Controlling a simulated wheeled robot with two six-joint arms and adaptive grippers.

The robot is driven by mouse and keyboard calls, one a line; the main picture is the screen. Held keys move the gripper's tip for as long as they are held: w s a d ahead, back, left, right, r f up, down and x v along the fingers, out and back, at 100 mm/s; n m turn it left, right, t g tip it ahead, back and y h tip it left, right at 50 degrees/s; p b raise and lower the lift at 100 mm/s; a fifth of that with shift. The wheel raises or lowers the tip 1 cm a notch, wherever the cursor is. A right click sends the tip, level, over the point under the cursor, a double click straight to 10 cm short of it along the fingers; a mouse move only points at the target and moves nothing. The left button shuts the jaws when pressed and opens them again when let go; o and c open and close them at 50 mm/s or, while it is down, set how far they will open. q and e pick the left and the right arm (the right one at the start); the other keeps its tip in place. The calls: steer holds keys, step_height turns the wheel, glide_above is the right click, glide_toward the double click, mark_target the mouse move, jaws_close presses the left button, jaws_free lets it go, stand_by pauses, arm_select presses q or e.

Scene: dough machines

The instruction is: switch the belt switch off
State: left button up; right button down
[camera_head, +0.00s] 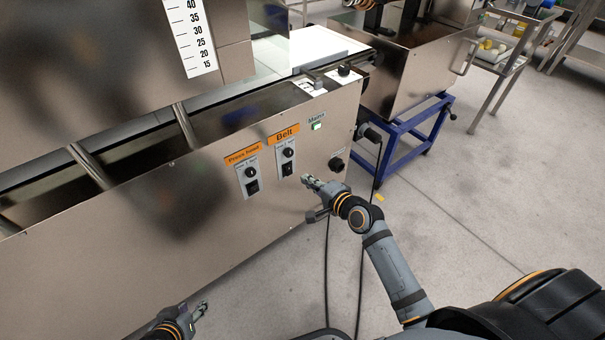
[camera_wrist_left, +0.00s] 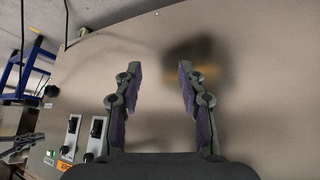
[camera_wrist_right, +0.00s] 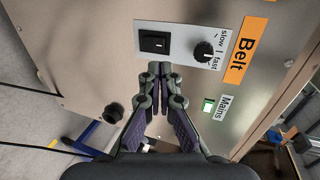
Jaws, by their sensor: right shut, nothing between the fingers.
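The belt switch (camera_head: 287,169) is a black rocker on a light plate under the orange Belt label (camera_head: 284,135), on the steel front of the machine. In the right wrist view the belt switch (camera_wrist_right: 154,42) sits beside the slow-fast knob (camera_wrist_right: 204,51). My right gripper (camera_head: 307,180) is shut and empty, just right of the belt plate; in its wrist view the fingertips (camera_wrist_right: 160,66) point at the plate's edge, below the switch. Contact cannot be told. My left gripper (camera_head: 200,309) is low at the left; its wrist view shows the fingers (camera_wrist_left: 158,75) open and empty.
Left of the belt plate is a similar switch plate (camera_head: 248,178) under an orange label. A blue-framed stand (camera_head: 403,135) and hanging cables are further right.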

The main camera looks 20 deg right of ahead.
arm_select(q)
step_height(320, 180, up, 2)
steer(key=shift+w+p, duration=0.15)
steer(key=shift+p, duration=0.65)
arm_select(e)
steer(key=v, duration=0.5)
steer(key=shift+s+r, duration=0.2)
steer(key=shift+r, duration=0.05)
steer(key=shift+d, duration=0.1)
arm_select(q)
steer(key=s+a+f+g+p, duration=0.1)
steer(key=s+a+f, duration=0.1)
steer(key=f, duration=0.5)
steer(key=s+a+f+g+y+p, duration=0.1)
steer(key=s+a+f+g+p, duration=0.1)
steer(key=s+f, duration=0.2)
steer(key=s+a+f+g+y+p, duration=0.1)
steer(key=s+a+f+g, duration=0.1)
steer(key=f, duration=0.8)
steer(key=shift+s+a+f+p, duration=0.35)
steer(key=shift+s+a, duration=0.1)
steer(key=shift+s, duration=0.4)
arm_select(e)
steer(key=shift+s+d+f+g, duration=0.1)
steer(key=shift+s+f+g, duration=0.1)
steer(key=shift+f+g, duration=0.35)
steer(key=shift+f, duration=0.1)
